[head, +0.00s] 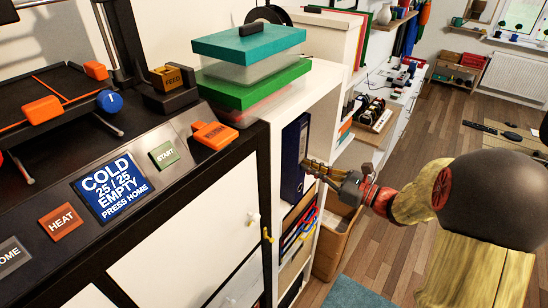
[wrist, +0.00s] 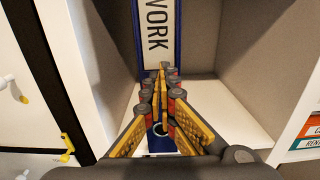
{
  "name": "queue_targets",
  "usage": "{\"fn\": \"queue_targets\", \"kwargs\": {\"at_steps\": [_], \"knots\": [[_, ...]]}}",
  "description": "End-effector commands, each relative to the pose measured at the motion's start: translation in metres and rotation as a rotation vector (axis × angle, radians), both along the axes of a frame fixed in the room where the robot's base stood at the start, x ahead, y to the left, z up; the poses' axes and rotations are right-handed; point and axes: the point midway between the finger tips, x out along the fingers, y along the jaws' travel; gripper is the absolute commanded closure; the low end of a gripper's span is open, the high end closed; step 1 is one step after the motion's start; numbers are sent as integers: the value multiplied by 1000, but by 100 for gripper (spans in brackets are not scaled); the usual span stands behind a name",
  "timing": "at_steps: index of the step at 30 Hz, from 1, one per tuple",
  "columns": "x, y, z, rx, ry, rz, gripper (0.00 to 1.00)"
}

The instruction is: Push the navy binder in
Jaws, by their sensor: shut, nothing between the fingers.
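The navy binder (head: 293,158) stands upright in an upper compartment of the white shelf unit in the head view. In the wrist view its spine (wrist: 177,22) faces me, with a white label reading "WORK" and a ring hole low down, partly behind my fingers. My gripper (head: 308,166) is at the compartment's front, in front of the binder's spine. In the wrist view my gripper (wrist: 163,70) is shut and empty, its fingertips overlapping the lower end of the label. I cannot tell whether the tips touch the spine.
The compartment floor (wrist: 240,122) is bare to the right of the binder. A yellow hook (wrist: 66,144) and white knobs sit on cabinet doors at the left. Lower compartments hold colourful folders (head: 298,228). Lidded boxes (head: 250,85) stand on top of the unit.

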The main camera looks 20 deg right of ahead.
Motion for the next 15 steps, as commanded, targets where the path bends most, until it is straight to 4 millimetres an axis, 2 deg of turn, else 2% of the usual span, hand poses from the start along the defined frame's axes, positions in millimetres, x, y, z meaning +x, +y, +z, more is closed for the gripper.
{"fn": "queue_targets", "kwargs": {"at_steps": [15], "knots": [[15,12,0,0,0,1,100]]}}
